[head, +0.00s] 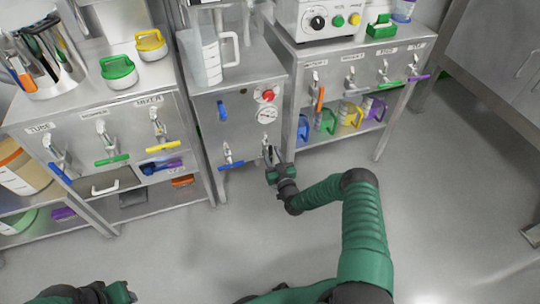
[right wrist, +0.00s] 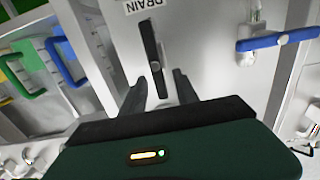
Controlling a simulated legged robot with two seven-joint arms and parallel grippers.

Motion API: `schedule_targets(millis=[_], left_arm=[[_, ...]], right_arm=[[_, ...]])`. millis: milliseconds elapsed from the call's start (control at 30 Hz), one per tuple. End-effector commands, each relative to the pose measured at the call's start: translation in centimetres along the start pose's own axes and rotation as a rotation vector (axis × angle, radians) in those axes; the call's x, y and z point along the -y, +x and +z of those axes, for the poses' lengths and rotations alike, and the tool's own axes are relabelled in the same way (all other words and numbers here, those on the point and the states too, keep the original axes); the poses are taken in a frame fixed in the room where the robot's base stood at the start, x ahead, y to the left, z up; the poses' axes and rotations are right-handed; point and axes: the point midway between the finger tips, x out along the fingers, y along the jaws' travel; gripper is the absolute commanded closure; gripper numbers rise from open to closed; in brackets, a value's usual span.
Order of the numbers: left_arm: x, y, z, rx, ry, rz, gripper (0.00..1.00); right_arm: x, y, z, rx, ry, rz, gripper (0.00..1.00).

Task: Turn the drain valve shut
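The drain valve has a black lever (right wrist: 151,45), seen in the right wrist view beside an upside-down DRAIN label (right wrist: 135,5). The lever points down toward my right gripper (right wrist: 160,92). The two fingers are apart, with the lever's lower end between or just ahead of their tips; contact cannot be told. In the head view, my right gripper (head: 273,160) is at the front of the middle steel cabinet (head: 212,128), covering part of this valve. My left gripper (head: 120,292) is at the lower left, away from the cabinets, its fingers unclear.
A valve with a blue handle (head: 232,166) sits just left of the drain valve. A gauge (head: 267,115) and red knob (head: 268,95) are above. More coloured valve handles line the left cabinet (head: 60,125) and right bench (head: 335,62). The floor (head: 240,235) in front is clear.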

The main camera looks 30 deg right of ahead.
Motion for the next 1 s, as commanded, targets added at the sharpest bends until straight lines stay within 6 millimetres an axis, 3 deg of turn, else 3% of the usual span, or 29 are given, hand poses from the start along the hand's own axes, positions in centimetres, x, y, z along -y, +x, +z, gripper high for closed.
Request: schedule_targets(millis=[133, 400, 700, 1000], left_arm=[[0.0, 0.8, 0.2, 0.0, 0.0, 0.0, 0.64], [0.0, 0.7, 0.2, 0.0, 0.0, 0.0, 0.64], [0.0, 0.7, 0.2, 0.0, 0.0, 0.0, 0.64], [0.0, 0.7, 0.2, 0.0, 0.0, 0.0, 0.64]], right_arm=[[0.0, 1.4, 0.1, -0.001, 0.001, 0.001, 0.64], [0.0, 1.7, -0.1, 0.001, 0.001, 0.0, 0.64], [0.0, 1.6, 0.0, 0.001, 0.001, 0.0, 1.0], [-0.1, 1.6, 0.0, 0.001, 0.003, 0.001, 1.0]])
